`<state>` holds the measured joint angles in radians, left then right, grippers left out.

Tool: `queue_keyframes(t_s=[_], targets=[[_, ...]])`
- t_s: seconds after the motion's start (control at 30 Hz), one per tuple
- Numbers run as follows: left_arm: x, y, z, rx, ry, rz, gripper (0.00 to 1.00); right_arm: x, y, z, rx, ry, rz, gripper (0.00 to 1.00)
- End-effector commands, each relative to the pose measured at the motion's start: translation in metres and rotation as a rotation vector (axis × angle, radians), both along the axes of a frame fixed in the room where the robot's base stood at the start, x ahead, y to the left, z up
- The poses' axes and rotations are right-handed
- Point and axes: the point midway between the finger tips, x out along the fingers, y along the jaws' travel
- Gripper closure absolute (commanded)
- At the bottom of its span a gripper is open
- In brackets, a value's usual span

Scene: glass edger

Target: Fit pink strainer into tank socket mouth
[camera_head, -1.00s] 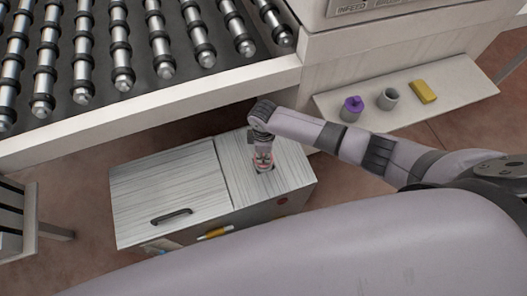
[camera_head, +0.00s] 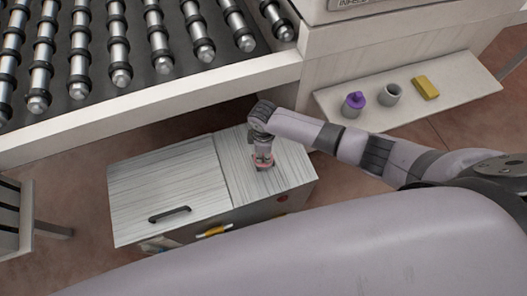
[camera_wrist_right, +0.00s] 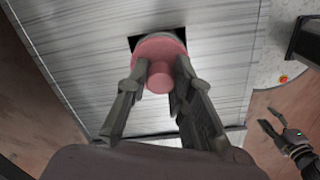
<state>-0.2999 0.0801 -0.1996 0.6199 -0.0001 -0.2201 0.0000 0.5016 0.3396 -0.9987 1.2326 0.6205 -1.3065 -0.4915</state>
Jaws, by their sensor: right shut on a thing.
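The pink strainer (camera_wrist_right: 160,62) has a round flange and a short knob. My right gripper (camera_wrist_right: 155,85) is shut on the knob, with a finger on each side. The strainer is over a dark square opening, the tank socket mouth (camera_wrist_right: 138,42), and covers most of it. I cannot tell how far it is seated. In the head view the right gripper (camera_head: 262,158) points down at the right part of the tank lid (camera_head: 285,160), with the pink strainer (camera_head: 262,163) just below it. My left gripper (camera_wrist_right: 270,118) shows at the right of the wrist view, empty with its fingers apart.
The tank's left lid has a black handle (camera_head: 169,214). A roller conveyor (camera_head: 120,60) overhangs behind the tank. A shelf (camera_head: 460,95) at right carries a purple-capped jar (camera_head: 354,104), a grey cup (camera_head: 390,94) and a yellow block (camera_head: 426,87). A slatted stand (camera_head: 25,215) is at left.

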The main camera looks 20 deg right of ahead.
Motion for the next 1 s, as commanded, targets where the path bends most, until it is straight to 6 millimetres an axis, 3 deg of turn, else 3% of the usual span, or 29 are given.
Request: queue_keyframes(t_s=[0.5,0.53,0.87,1.0], targets=[[0.0,0.0,-0.01,0.0,0.0,0.0,0.55,0.0,0.0,-0.014,0.001,0.0,0.0,1.0],[0.0,0.0,-0.01,0.0,0.0,0.0,0.55,0.0,0.0,-0.013,0.001,0.0,0.001,0.78],[0.0,0.0,-0.009,-0.001,0.0,0.0,0.55,0.0,0.0,-0.013,0.0,0.0,0.0,0.56],[0.0,0.0,-0.009,-0.001,0.0,0.0,0.55,0.0,0.0,-0.013,0.0,0.0,0.0,0.55]])
